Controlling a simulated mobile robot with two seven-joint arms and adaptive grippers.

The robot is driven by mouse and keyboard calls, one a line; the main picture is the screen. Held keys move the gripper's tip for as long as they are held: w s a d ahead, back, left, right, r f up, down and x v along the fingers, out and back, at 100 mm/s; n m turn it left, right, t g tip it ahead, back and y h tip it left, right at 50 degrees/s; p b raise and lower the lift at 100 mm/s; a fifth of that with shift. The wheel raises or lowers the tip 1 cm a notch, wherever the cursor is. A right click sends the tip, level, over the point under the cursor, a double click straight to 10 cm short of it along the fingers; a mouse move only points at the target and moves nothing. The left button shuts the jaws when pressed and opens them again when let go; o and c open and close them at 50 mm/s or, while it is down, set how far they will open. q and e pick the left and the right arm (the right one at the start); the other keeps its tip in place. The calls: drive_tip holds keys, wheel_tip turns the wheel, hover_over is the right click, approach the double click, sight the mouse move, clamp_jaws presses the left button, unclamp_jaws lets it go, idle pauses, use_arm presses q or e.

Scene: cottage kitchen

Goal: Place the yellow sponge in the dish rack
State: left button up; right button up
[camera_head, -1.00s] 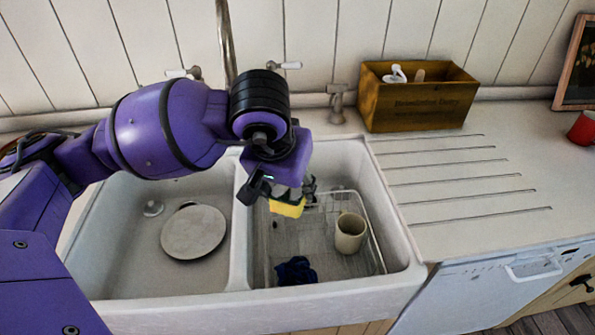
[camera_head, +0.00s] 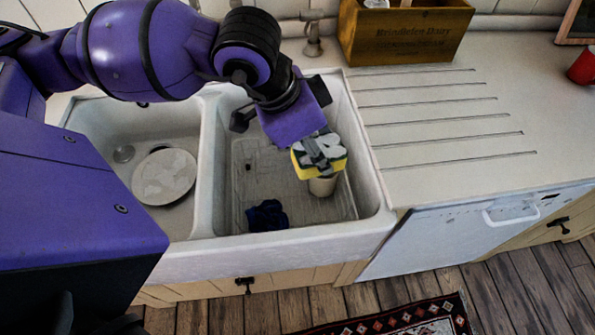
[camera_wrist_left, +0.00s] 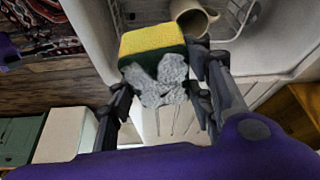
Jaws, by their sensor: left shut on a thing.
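My left gripper (camera_head: 319,152) is shut on the yellow sponge (camera_head: 306,171) and holds it above the right sink basin. In the left wrist view, the sponge (camera_wrist_left: 150,40) has a yellow side and a dark green side, with a mottled grey shape against it between the fingers (camera_wrist_left: 160,92). The white wire dish rack (camera_head: 287,212) sits in the right basin, below the sponge. Its wires also show in the left wrist view (camera_wrist_left: 243,18). In the head view the sponge partly covers the cream mug (camera_head: 322,187) in the rack. My right gripper is not in view.
A dark blue cloth (camera_head: 266,215) lies at the front of the right basin. A plate (camera_head: 164,177) lies in the left basin beyond the divider. A tap (camera_head: 313,40) and a wooden box (camera_head: 405,32) stand behind. The ribbed drainboard (camera_head: 440,125) is clear.

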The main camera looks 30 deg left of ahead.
use_arm(q)
drive_tip(key=f, duration=0.1)
drive_tip(key=d+f+m, duration=0.1)
drive_tip(key=f, duration=0.1)
drive_tip(key=shift+s+d+g+h+b, duration=0.15)
drive_tip(key=shift+s+g+h+b, duration=0.1)
drive_tip(key=shift+g+h+b, duration=0.1)
drive_tip(key=shift+m, duration=0.5)
wheel_tip(320, 180, down, 16)
drive_tip(key=shift+d+r+b, duration=0.15)
drive_tip(key=shift+b, duration=0.95)
drive_tip(key=shift+f, duration=2.2)
drive_tip(key=shift+f, duration=0.2)
drive_tip(key=o, duration=0.7)
drive_tip(key=shift+r, duration=0.1)
